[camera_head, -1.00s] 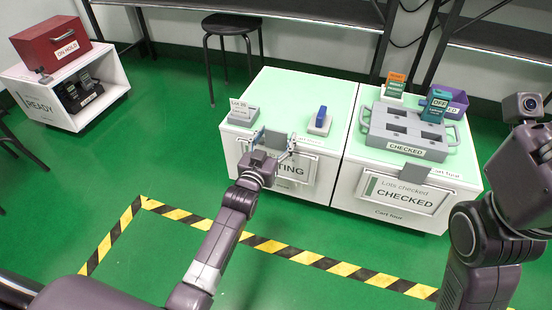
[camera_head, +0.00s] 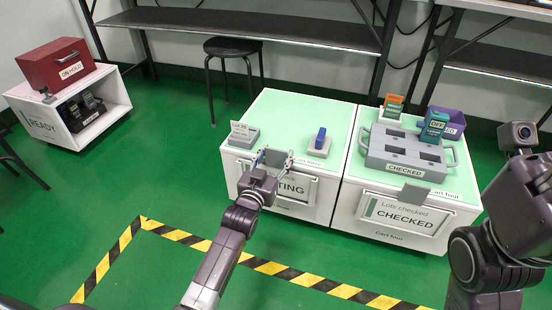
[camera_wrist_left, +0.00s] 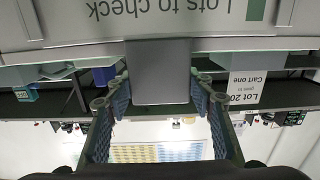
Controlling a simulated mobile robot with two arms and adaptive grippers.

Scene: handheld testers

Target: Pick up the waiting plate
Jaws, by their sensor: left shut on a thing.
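The waiting plate, a small flat grey tab (camera_head: 275,158), stands at the front edge of the left white cart, above its sign ending in "TING". My left gripper (camera_head: 274,160) is shut on this plate, one finger at each side. In the left wrist view, which is upside down, the grey plate (camera_wrist_left: 160,72) fills the gap between the two fingers (camera_wrist_left: 162,98), below the "Lots to check" sign (camera_wrist_left: 175,12). I cannot tell whether the plate is clear of the cart. My right arm shows at the right edge of the head view; its gripper is not visible.
The waiting cart's green top (camera_head: 285,110) holds a lot-card stand (camera_head: 243,134) and a blue tester in a cradle (camera_head: 319,143). The right cart has a grey CHECKED tray (camera_head: 405,150) and its own grey plate (camera_head: 413,195). Striped floor tape (camera_head: 270,266) lies in front.

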